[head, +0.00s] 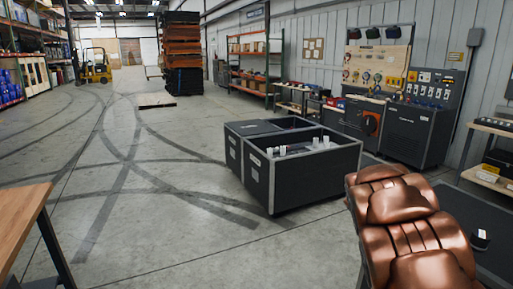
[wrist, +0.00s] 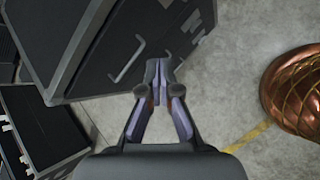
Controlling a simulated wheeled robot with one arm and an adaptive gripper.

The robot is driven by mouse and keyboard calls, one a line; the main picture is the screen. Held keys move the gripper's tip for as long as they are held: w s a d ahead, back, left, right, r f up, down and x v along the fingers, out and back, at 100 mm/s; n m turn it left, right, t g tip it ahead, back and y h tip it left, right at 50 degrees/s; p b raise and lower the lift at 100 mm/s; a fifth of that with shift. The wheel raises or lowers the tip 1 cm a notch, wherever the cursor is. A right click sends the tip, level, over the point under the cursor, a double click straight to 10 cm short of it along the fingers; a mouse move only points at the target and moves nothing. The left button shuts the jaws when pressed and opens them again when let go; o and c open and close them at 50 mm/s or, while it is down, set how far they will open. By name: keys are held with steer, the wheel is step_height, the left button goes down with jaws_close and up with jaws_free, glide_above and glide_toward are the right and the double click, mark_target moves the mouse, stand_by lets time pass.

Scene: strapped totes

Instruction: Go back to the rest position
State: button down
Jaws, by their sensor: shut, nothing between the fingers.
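My gripper (wrist: 163,80) shows in the wrist view with its two fingers together at the tips and nothing between them. It is not visible in the head view. In the wrist view, a large black case (wrist: 85,45) with thin metal handles fills the upper left, beyond the fingertips. I cannot tell whether the fingers touch it. A second dark box (wrist: 50,125) is at the lower left. In the head view, a black open tote (head: 312,182) with grey rims stands on the floor with several white upright items inside. Another dark tote (head: 235,145) stands against it.
A wooden table (head: 22,215) is at the left edge in the head view. Black workbench units (head: 415,135) line the right wall. A yellow forklift (head: 94,68) and stacked racks (head: 183,55) stand far back. The concrete floor at centre left is clear. A coppery rounded object (wrist: 297,90) is right in the wrist view.

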steer(key=s+a+r+m+g+y, duration=0.2)
steer(key=s+a+m+y, duration=0.6)
steer(key=s+a, duration=2.4)
steer(key=r+m, duration=0.1)
steer(key=m, duration=0.2)
steer(key=shift+s+a+m+y, duration=0.3)
steer(key=shift+y, duration=0.1)
steer(key=shift+d+r, duration=0.1)
